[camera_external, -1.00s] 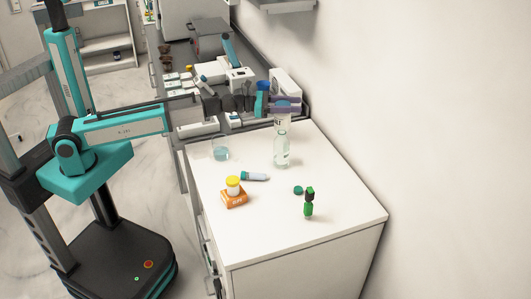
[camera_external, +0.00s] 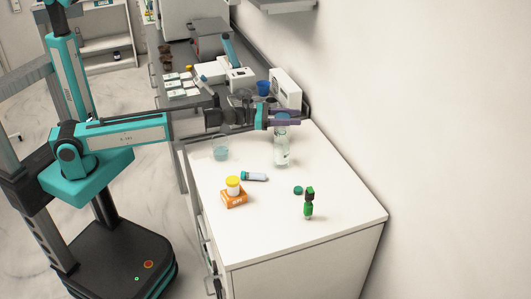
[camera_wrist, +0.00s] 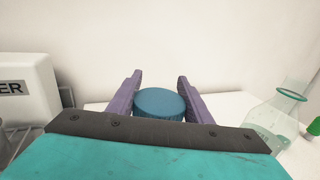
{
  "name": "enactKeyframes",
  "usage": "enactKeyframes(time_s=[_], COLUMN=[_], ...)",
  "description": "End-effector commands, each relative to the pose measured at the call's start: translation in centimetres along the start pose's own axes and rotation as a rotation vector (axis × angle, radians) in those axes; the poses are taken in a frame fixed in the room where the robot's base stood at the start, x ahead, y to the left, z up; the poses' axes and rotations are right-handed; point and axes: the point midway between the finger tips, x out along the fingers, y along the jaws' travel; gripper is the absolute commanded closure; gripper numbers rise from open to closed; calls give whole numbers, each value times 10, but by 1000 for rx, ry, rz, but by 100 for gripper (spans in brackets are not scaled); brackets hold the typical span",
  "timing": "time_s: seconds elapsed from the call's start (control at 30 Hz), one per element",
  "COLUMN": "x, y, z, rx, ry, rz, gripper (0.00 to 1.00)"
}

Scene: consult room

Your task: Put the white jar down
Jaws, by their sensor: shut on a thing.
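The white jar shows mainly as its round blue lid (camera_wrist: 160,103), between the two purple fingers of my gripper (camera_wrist: 160,95) in the wrist view. In the external view my gripper (camera_external: 284,119) is shut on it over the far end of the white counter (camera_external: 250,235), with the blue lid (camera_external: 282,115) just above the fingers. The jar's body is mostly hidden by the fingers and the glass flask (camera_external: 281,156) in front. I cannot tell whether its base touches the counter.
The flask also stands close on the right in the wrist view (camera_wrist: 275,118). A white box (camera_wrist: 25,100) is at the left.

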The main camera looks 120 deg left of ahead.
Motion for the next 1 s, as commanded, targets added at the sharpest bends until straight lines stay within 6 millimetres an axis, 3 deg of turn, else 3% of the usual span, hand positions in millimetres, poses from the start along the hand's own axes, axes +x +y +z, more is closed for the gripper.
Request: enactKeyframes(time_s=[0.4, 0.43, 0.53, 1.0], x=[0, 0, 0, 0], y=[0, 0, 0, 0], z=[-3, -3, -2, 2], rx=[0, 0, 0, 0], ry=[-1, 0, 0, 0], rz=[0, 0, 0, 0], gripper=[90, 51, 36, 36])
